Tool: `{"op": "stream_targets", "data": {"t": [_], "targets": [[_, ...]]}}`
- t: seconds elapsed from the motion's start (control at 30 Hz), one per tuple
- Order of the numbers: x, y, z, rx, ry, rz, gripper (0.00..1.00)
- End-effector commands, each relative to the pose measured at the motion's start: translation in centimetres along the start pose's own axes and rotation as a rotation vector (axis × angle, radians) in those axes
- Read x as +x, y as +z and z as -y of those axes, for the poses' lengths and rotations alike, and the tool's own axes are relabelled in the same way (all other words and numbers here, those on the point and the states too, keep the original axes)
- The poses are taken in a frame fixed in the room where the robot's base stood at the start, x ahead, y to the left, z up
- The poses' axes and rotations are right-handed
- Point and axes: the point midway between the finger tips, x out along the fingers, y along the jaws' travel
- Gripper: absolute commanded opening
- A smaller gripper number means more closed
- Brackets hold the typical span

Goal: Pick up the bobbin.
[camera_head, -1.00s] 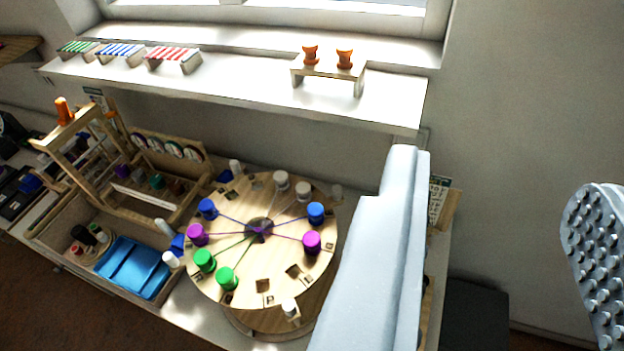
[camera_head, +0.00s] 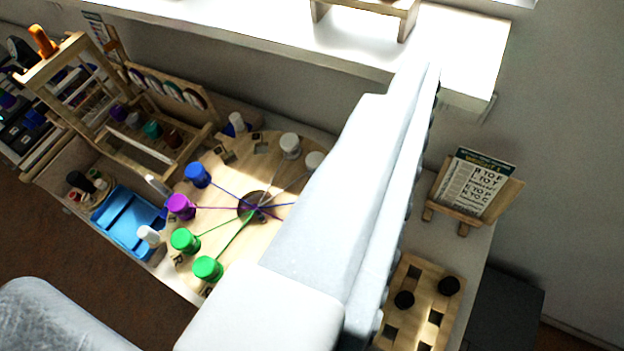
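One long pale part of my gripper (camera_head: 385,190) crosses the middle of the view, with a row of studs along its right edge. No opposing finger shows beside it, so its opening is hidden. A round wooden braiding disc (camera_head: 222,250) lies left of and partly behind it. Thread-wound bobbins stand around the disc: blue (camera_head: 197,175), purple (camera_head: 181,207), two green (camera_head: 185,241), and white (camera_head: 290,145). Threads run from them to the dark centre hole. The disc's right side is covered. I cannot tell which bobbin the task means. No held object is visible.
A wooden loom (camera_head: 95,120) with an orange spool (camera_head: 42,40) and a blue tray (camera_head: 128,222) stand at left. A white shelf (camera_head: 260,30) runs along the back. At right are a card stand (camera_head: 475,190) and a holed wooden board (camera_head: 425,300) with black pegs.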

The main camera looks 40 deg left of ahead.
Motion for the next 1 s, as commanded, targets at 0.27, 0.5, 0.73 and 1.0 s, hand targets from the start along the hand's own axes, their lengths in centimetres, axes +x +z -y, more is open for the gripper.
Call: {"op": "stream_targets", "data": {"t": [0.27,0.5,0.73,1.0], "targets": [[11.4,16.5,8.2,-0.072,-0.173,0.151,0.56],[13.2,24.1,12.6,-0.100,-0.262,0.195,0.56],[14.1,25.0,13.3,-0.102,-0.272,0.199,0.56],[16.9,25.7,14.0,-0.103,-0.272,0.201,0.56]]}}
